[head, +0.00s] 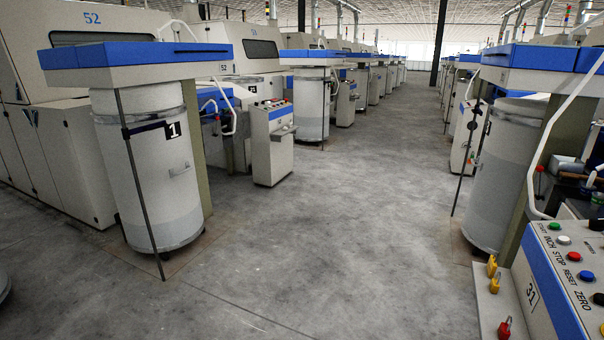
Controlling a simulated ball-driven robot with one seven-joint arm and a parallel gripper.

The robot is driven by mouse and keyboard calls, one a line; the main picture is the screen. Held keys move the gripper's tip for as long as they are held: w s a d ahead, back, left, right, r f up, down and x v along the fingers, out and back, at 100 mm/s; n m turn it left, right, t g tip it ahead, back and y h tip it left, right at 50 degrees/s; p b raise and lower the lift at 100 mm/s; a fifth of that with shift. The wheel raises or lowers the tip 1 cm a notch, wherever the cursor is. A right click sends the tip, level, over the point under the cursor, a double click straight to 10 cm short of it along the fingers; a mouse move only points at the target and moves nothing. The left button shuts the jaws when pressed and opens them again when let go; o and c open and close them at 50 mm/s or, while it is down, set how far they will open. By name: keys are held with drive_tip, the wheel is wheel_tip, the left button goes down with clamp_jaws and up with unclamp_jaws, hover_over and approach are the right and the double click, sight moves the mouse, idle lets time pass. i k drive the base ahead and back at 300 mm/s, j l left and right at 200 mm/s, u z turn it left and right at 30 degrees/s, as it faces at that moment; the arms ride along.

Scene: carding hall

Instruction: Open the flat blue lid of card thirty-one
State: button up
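The control box of card thirty-one (558,285), marked 31, stands at the lower right. A flat blue lid (545,57) lies level at the upper right, above a tall grey-white can (497,185). It appears to belong to the same machine and looks shut. Its right end runs out of the picture. A white curved bar or hose (545,140) passes close to its right part. My gripper is not in view.
Coloured buttons and labels cover the control box. At left stand machine 52 (80,60) and a can marked 1 (150,190). The grey aisle floor (340,220) between the rows is clear.

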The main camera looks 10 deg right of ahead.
sight(540, 57)
drive_tip(key=i+j+u, duration=0.1)
drive_tip(key=i, duration=0.7)
drive_tip(key=i+j+u, duration=0.1)
drive_tip(key=i+j, duration=0.15)
drive_tip(key=i, duration=0.6)
drive_tip(key=i+l+z, duration=0.2)
drive_tip(key=i+z, duration=0.25)
drive_tip(key=i, duration=0.2)
drive_tip(key=i+z, duration=0.4)
drive_tip(key=i, duration=0.25)
drive_tip(key=i+j+z, duration=0.3)
drive_tip(key=i+z, duration=0.15)
drive_tip(key=i, duration=0.15)
